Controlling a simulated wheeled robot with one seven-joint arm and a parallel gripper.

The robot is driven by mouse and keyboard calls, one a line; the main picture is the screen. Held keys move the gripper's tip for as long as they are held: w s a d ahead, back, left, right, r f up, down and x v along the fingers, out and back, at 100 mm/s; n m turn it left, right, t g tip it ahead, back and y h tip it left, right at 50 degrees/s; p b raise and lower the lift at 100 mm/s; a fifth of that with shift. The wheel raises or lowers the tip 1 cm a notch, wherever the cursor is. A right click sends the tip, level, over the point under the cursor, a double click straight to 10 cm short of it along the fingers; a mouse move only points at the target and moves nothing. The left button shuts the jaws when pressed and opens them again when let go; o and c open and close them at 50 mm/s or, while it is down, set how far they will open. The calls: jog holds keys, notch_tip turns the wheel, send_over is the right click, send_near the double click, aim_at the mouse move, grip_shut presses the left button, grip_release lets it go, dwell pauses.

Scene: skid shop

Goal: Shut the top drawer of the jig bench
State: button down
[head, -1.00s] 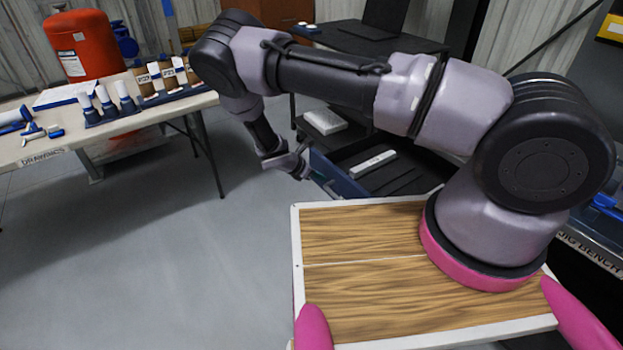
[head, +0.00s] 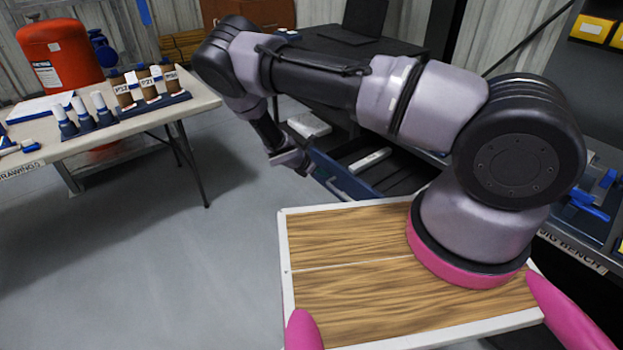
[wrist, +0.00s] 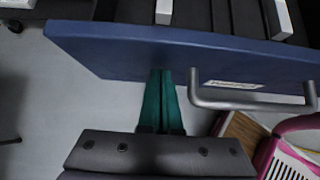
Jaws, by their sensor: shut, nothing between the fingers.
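The open drawer (head: 345,178) with a blue front sticks out beyond my base in the head view, a white bar lying inside it. In the wrist view its blue front (wrist: 150,52) crosses the picture, with a grey bar handle (wrist: 250,100) and a small label. My gripper (wrist: 166,75) is shut and empty, its green fingertips at the lower edge of the blue front, left of the handle. I cannot tell whether they touch it. In the head view my gripper (head: 305,168) is beside the drawer front. The jig bench label (head: 572,247) shows at the right; my arm hides much of the bench.
A table (head: 130,125) at the left bears labelled cylinders (head: 150,88) and blue-and-white items. A red tank (head: 60,58) stands behind it. A dark desk (head: 345,40) is at the back. The grey floor left of the drawer is clear.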

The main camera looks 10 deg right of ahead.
jog(key=w+d, duration=0.4)
jog(key=d, duration=0.4)
jog(key=w+d, duration=0.5)
jog(key=d, duration=0.3)
jog(key=w+d, duration=0.4)
jog(key=d, duration=0.4)
jog(key=shift+w+d, duration=0.15)
jog(key=shift+w, duration=0.25)
jog(key=shift+w+d+r, duration=0.1)
jog(key=shift+w+d, duration=0.1)
jog(key=shift+d, duration=0.15)
jog(key=shift+d+r, duration=0.1)
jog(key=shift+d, duration=0.05)
